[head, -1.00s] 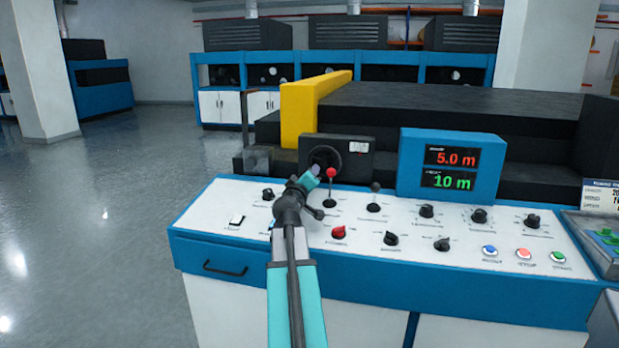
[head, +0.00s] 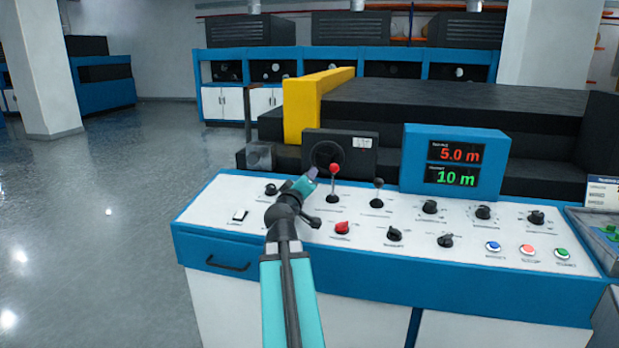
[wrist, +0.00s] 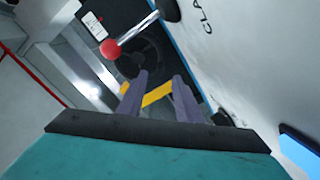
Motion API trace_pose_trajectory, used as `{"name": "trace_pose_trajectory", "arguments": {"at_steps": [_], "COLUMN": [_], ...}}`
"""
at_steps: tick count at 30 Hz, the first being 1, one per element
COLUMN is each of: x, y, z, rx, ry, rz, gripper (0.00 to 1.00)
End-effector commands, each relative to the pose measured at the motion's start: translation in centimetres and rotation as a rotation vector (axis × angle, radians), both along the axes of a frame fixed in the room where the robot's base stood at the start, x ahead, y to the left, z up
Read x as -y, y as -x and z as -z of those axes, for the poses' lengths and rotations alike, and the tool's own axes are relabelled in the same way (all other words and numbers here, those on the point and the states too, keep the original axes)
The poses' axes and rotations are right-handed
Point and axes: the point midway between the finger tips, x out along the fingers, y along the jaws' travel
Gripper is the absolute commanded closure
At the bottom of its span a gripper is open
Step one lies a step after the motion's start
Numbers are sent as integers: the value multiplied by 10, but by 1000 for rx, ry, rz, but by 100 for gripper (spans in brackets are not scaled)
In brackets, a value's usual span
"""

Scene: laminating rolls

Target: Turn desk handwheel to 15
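The handwheel (head: 326,155) is a dark round wheel on the front of a black box behind the white desk top. In the wrist view the wheel (wrist: 138,60) shows beyond my fingers, partly crossed by a lever. My gripper (head: 312,173) is in front of and below the wheel, apart from it as far as I can see. Its two purple fingers are spread in the wrist view (wrist: 160,84), with nothing held between them. The display (head: 454,163) reads 5.0 m in red and 10 m in green. Any scale on the wheel is too small to read.
A red-knobbed lever (head: 334,170) stands close to the right of my gripper, and a black-knobbed lever (head: 378,184) further right. Several knobs and buttons cover the desk top (head: 470,232). A yellow frame (head: 300,108) rises behind. Open floor (head: 100,210) lies left.

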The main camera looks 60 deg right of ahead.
Motion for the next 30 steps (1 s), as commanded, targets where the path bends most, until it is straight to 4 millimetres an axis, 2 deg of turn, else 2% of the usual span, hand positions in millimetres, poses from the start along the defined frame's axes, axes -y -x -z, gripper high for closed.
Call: {"name": "trace_pose_trajectory", "arguments": {"at_steps": [4, 30], "x": [-16, -33], "y": [6, 12], "z": [1, 3], "rx": [0, 2], "ry": [0, 2], "rz": [0, 3], "gripper": [68, 68]}}
